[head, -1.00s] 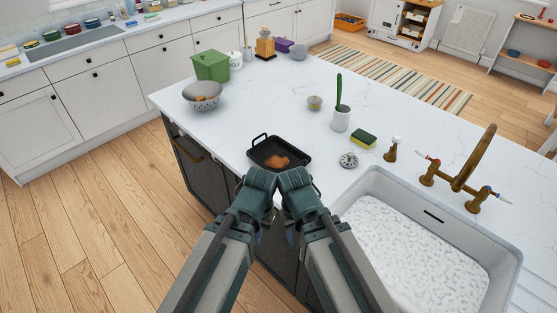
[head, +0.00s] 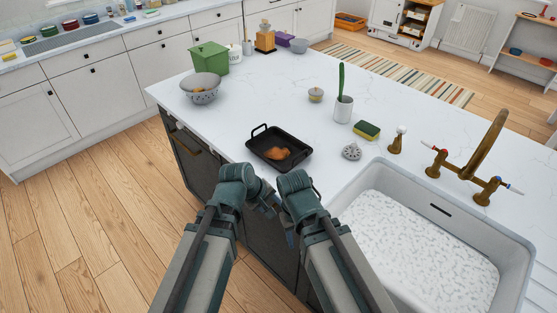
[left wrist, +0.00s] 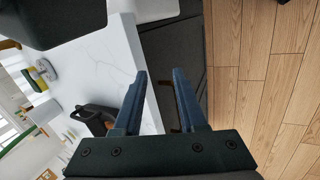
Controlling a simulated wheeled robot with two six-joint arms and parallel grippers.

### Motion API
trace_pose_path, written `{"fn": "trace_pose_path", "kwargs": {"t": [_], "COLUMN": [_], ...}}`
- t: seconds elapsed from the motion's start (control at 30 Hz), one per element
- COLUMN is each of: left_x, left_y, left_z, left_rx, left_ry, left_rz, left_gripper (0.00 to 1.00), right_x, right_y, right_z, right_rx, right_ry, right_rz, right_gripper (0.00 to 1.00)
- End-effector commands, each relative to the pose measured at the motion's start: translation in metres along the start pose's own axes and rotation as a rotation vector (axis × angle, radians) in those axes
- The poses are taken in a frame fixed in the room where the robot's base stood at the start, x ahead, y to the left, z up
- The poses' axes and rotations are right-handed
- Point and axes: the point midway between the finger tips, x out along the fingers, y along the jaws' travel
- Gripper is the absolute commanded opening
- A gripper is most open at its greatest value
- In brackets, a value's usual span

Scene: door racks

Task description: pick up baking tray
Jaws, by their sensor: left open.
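The black baking tray (head: 298,152) lies on the white island top near its front edge, with an orange-brown piece of food (head: 277,154) in it. A raised handle shows at its far left end. In the left wrist view the tray (left wrist: 92,112) is partly hidden behind a finger. My left gripper (head: 268,207) is open and empty, in front of the island edge and apart from the tray. Its two fingers (left wrist: 160,78) show spread in the left wrist view. My right gripper (head: 291,238) points down beside it, mostly hidden by its arm; its jaws are unclear.
A colander (head: 202,96) and green box (head: 210,62) stand left on the island. A white cup with a green utensil (head: 343,108), a sponge (head: 367,130) and a strainer disc (head: 351,152) lie right. The sink (head: 365,195) is at right. Counter behind the tray is clear.

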Motion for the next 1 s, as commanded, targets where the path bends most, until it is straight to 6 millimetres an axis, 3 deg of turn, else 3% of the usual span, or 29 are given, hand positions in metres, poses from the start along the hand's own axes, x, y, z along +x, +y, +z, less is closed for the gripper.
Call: {"fn": "trace_pose_path", "kwargs": {"t": [0.03,0.1,0.2,0.4,0.6,0.77,1.0], "left_x": [0.015,0.017,0.01,-0.004,-0.013,-0.013,0.006], "left_y": [0.005,0.021,0.048,0.077,0.086,0.087,0.099], "left_z": [-0.015,-0.032,-0.044,-0.072,-0.084,-0.085,-0.09], "left_rx": [-0.173,-0.417,-0.723,-1.186,-1.377,-1.394,-1.39], "left_ry": [0.008,-0.001,-0.056,-0.195,-0.274,-0.283,-0.282], "left_rz": [0.091,0.218,0.37,0.585,0.666,0.672,0.67], "left_gripper": [0.41,0.41,0.41,0.41,0.41,0.41,0.41], "right_x": [0.021,0.031,0.035,0.046,0.049,0.049,0.061], "right_y": [-0.002,-0.003,-0.003,-0.004,-0.005,-0.005,-0.006], "right_z": [-0.001,-0.002,-0.002,-0.003,-0.003,-0.003,-0.004], "right_rx": [0.0,0.0,0.0,0.001,0.001,0.001,0.001], "right_ry": [0.0,0.0,0.0,0.0,0.0,0.0,0.0], "right_rz": [0.0,0.0,0.0,0.0,0.0,0.0,0.0], "right_gripper": [0.5,0.5,0.5,0.5,0.5,0.5,0.5]}}
